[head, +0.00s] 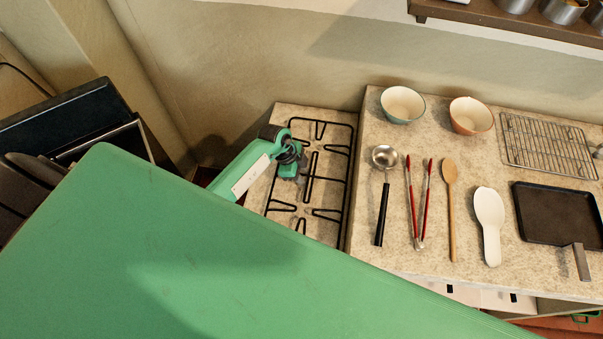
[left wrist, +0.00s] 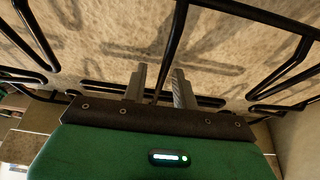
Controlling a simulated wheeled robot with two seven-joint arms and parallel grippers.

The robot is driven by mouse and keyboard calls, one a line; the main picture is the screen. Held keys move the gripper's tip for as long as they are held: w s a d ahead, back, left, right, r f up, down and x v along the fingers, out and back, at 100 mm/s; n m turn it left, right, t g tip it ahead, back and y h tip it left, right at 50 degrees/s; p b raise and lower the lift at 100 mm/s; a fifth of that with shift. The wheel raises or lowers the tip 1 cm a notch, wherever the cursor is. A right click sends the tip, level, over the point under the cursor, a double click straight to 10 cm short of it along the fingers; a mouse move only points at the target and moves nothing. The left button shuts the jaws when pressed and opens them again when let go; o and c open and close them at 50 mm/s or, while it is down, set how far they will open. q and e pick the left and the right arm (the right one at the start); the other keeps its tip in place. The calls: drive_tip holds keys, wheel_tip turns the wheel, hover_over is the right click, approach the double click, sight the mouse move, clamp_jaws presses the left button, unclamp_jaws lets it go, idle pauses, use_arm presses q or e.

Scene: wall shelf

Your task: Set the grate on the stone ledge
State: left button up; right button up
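The grate (head: 311,178), a black wire frame with inward prongs, lies flat over the pale stone ledge (head: 290,115) at the left end of the counter. My left gripper (head: 301,180) is over the grate's middle. In the left wrist view, the two grey fingers (left wrist: 160,90) stand apart with a grate bar (left wrist: 172,50) running between them. Narrow gaps show beside the bar, so the fingers do not look closed on it. The bars cast shadows on the stone; I cannot tell whether the grate touches it everywhere. My right gripper is not in view.
The higher counter to the right holds two bowls (head: 402,104) (head: 471,115), a ladle (head: 381,200), red tongs (head: 413,205), a wooden spoon (head: 451,205), a white spoon rest (head: 490,225), a wire rack (head: 547,145) and a dark griddle pan (head: 555,213). A wall rises behind.

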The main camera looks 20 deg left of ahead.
use_arm(q)
drive_tip(key=shift+a+r, duration=0.3)
drive_tip(key=shift+r, duration=0.25)
drive_tip(key=b+v, duration=0.2)
drive_tip(key=v, duration=0.8)
drive_tip(key=shift+r+b, duration=0.3)
drive_tip(key=shift+r, duration=0.1)
drive_tip(key=shift+a, duration=0.1)
drive_tip(key=shift+s, duration=0.1)
